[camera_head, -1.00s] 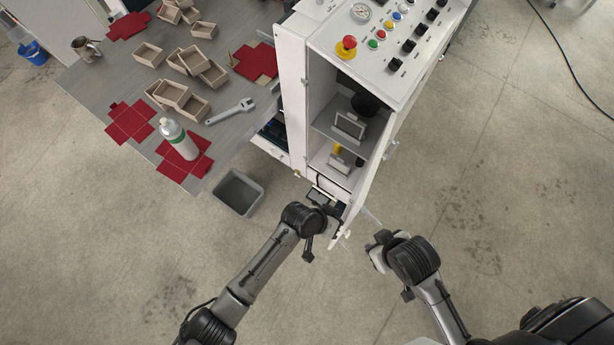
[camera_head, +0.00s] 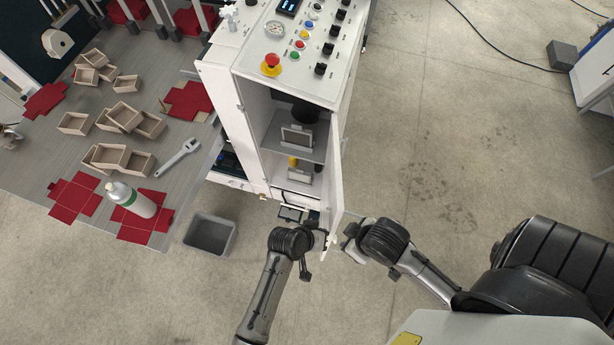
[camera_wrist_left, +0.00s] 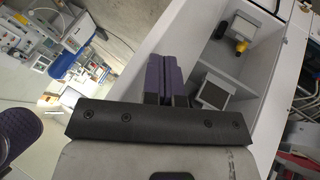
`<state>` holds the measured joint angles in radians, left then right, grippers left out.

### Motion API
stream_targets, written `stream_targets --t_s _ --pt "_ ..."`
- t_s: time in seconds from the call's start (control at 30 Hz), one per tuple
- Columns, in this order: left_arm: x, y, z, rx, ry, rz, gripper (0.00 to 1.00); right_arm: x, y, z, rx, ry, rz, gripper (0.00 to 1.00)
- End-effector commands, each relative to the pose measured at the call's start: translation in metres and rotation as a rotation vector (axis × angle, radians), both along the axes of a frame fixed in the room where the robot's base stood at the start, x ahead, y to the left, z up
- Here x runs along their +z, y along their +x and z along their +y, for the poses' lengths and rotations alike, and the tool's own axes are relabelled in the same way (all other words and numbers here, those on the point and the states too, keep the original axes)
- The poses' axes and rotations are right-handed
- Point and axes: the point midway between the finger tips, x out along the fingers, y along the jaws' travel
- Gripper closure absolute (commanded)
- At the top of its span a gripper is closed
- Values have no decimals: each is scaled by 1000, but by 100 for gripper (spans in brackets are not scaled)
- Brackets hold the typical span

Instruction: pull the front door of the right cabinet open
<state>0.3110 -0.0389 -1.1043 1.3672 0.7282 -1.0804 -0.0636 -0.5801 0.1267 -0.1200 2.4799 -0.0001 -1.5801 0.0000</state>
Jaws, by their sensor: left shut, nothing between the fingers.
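The white cabinet (camera_head: 252,112) with the sloped control panel stands at the upper middle in the head view. Its front door (camera_head: 335,165) is swung out from the right side, so the shelves inside show. My left gripper (camera_head: 320,240) is at the door's lower free end, on the inner side. In the left wrist view its purple fingers (camera_wrist_left: 165,80) are shut together with nothing between them, beside the open cabinet interior (camera_wrist_left: 235,75). My right gripper (camera_head: 350,238) is close to the outer side of the door; its fingers are too small to judge.
Inside the cabinet are a grey shelf and a boxy device (camera_head: 297,138). A grey bin (camera_head: 211,234) stands on the floor left of my left arm. The table (camera_head: 30,165) holds wooden boxes, red blanks, a bottle (camera_head: 130,199) and a wrench (camera_head: 178,157).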

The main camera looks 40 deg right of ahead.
Motion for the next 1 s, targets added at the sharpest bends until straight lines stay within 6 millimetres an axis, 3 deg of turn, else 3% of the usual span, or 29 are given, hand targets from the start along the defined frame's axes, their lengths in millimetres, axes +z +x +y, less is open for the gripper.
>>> stream_targets --t_s 0.23,0.7,1.0 --pt "19 4 15 -1 -1 -2 100 -1 0 0 -2 2 0 57" --pt "89 16 66 0 1 -4 100 -9 0 3 -6 9 0 57" --pt "108 19 79 0 1 -1 100 -12 0 3 -6 9 0 57"
